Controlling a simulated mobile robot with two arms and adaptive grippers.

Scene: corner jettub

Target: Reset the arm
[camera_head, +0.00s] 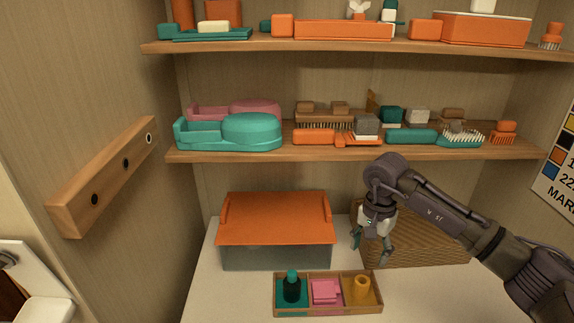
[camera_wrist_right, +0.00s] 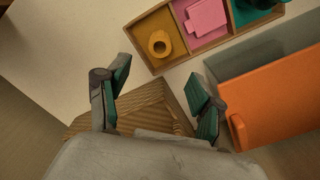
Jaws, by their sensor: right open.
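My right gripper (camera_head: 372,255) hangs open and empty above the white counter, pointing down. It is just behind and to the right of the compartment tray (camera_head: 329,311), in front of a ribbed wooden box (camera_head: 425,240). In the right wrist view, the two fingers of my right gripper (camera_wrist_right: 155,97) stand wide apart with nothing between them, with ribbed wood below. My left gripper is not in view.
The tray holds a dark bottle (camera_head: 291,287), pink pieces (camera_head: 325,291) and a yellow ring-topped item (camera_head: 361,287). An orange-lidded bin (camera_head: 276,219) stands left of the gripper. Two loaded shelves (camera_head: 350,148) hang above. The counter's left front is clear.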

